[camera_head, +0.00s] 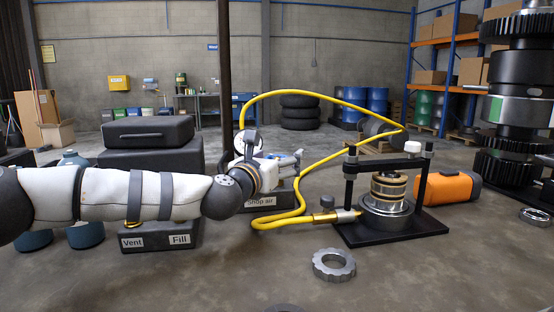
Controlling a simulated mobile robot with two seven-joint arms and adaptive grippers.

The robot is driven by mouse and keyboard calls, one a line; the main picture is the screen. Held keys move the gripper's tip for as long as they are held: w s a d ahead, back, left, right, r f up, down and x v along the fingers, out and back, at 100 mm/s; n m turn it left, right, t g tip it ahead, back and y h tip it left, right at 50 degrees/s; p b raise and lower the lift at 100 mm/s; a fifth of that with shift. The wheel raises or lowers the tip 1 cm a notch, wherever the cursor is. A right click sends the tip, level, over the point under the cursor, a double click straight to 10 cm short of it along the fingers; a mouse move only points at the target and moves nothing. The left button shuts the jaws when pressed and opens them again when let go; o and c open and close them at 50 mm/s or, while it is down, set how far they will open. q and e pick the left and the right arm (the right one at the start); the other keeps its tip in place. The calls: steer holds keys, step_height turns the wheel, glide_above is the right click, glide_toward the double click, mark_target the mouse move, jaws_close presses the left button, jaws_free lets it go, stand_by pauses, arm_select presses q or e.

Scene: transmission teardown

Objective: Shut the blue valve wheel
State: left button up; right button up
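My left arm reaches in from the left, and its gripper (297,158) is at a block labelled "Shop air" (261,200). A yellow hose (295,218) runs near this block. I cannot make out a blue valve wheel; the gripper and wrist cover much of the area above the label. The fingers are small and seen from the side, so I cannot tell whether they are open or shut, or touching anything. My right gripper is not in view.
A black press stand (400,234) holds a stack of rings, with an orange case (447,189) beside it. A toothed grey ring (334,265) lies on the floor. A box labelled "Vent" and "Fill" (160,240) stands below my arm. The front floor is mostly clear.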

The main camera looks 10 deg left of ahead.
arm_select(q)
steer(key=s+a, duration=0.2)
steer(key=s, duration=1)
steer(key=shift+a, duration=0.15)
steer(key=shift+w, duration=0.1)
